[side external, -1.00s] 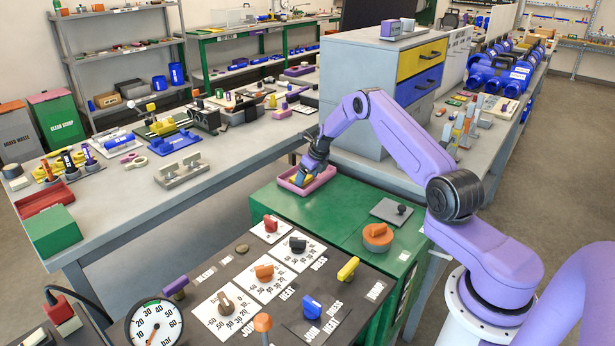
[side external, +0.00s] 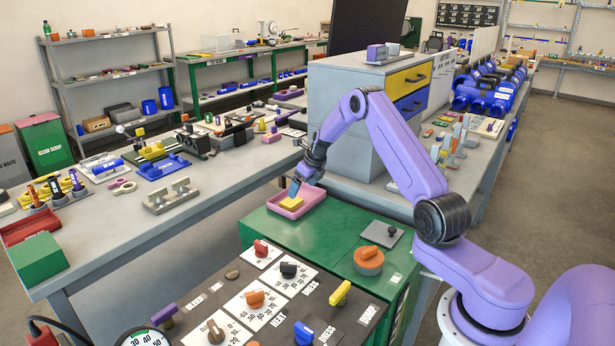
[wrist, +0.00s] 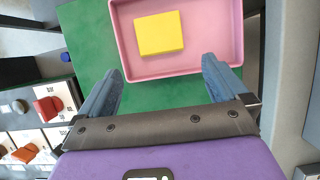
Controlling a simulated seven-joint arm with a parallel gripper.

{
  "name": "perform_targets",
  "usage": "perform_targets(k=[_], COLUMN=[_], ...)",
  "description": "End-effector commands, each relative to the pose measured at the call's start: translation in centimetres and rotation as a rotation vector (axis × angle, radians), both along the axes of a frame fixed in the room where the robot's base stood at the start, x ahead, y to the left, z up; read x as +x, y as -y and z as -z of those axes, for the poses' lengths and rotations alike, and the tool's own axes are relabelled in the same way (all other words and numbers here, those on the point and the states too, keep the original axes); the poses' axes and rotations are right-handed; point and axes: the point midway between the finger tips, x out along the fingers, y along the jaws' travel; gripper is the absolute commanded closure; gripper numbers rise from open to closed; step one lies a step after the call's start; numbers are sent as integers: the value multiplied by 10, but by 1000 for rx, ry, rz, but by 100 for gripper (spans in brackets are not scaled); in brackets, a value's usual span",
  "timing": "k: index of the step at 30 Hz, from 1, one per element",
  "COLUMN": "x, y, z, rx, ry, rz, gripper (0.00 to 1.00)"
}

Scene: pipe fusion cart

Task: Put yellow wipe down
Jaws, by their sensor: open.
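The yellow wipe (side external: 291,203) is a flat yellow block lying in a shallow pink tray (side external: 311,196). The tray sits on the green cabinet top. In the wrist view the wipe (wrist: 159,33) lies in the left half of the tray (wrist: 227,68), apart from the fingers. My gripper (wrist: 165,82) is open and empty. Its two blue-grey fingers are spread to either side near the tray's near edge. In the side view my gripper (side external: 296,187) is above the tray, close to the wipe.
A dark control panel with several coloured knobs is in front. A grey drawer cabinet (side external: 345,100) stands behind my arm.

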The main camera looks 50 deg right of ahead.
Motion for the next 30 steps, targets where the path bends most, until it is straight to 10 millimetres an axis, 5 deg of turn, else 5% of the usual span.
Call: perform_targets(k=[6, 14, 17, 22, 30], x=[-13, -17, -14, -19, -73], y=[0, -9, -37, -117, -240], z=[-31, -47, -57, -83, -120], rx=[-1, -9, -39, -133, -297], ry=[1, -4, -11, -26, -21], rz=[-1, -43, -177, -598, -1339], gripper=[0, 0, 0, 0, 0])
